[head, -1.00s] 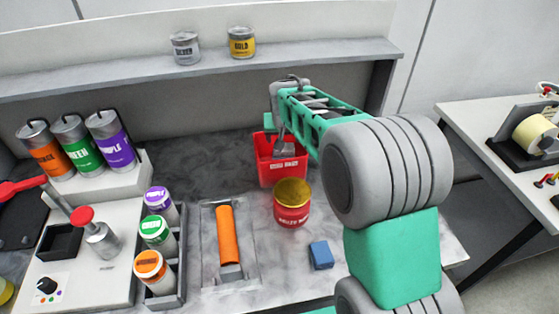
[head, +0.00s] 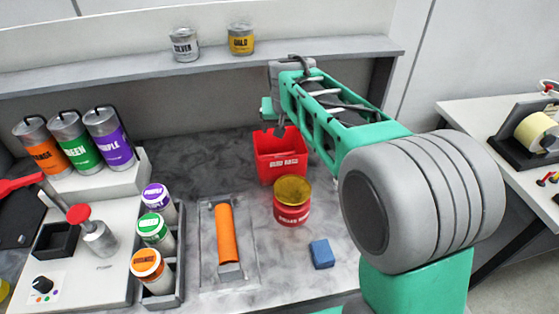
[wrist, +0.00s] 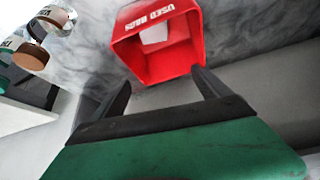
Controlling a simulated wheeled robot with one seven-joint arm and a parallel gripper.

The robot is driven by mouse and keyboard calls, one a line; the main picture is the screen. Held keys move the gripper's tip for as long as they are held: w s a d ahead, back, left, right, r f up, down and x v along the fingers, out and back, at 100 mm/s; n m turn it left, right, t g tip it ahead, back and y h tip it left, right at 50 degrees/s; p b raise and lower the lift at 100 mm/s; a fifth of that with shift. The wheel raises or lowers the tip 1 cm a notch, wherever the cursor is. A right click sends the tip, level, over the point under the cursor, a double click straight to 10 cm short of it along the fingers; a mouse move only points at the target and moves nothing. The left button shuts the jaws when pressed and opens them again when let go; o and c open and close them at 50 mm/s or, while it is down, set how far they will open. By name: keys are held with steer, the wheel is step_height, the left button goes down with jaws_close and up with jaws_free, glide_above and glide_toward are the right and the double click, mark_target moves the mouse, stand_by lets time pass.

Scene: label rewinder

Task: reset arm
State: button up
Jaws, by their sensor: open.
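My gripper (head: 279,131) is above the back rim of the red bin labelled for used rags (head: 281,166), with its fingers only partly visible in the head view. In the wrist view my gripper (wrist: 162,84) has its two dark fingers spread, with nothing between them. The red bin (wrist: 158,60) lies just beyond the fingertips there, and a white piece of cloth (wrist: 154,34) shows inside it. My green and grey arm reaches in from the right and covers part of the bench.

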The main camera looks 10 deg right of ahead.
steer(key=shift+s+a+r, duration=0.1)
steer(key=shift+s+r, duration=0.15)
steer(key=shift+r, duration=0.3)
steer(key=s+f+n+g, duration=0.1)
steer(key=s+f, duration=0.1)
steer(key=s, duration=1)
steer(key=s+f+n+g+y, duration=0.1)
steer(key=s+f, duration=0.2)
steer(key=s, duration=1)
steer(key=shift+s+d+f, duration=0.2)
steer(key=shift+d+f, duration=0.1)
steer(key=shift+d, duration=0.1)
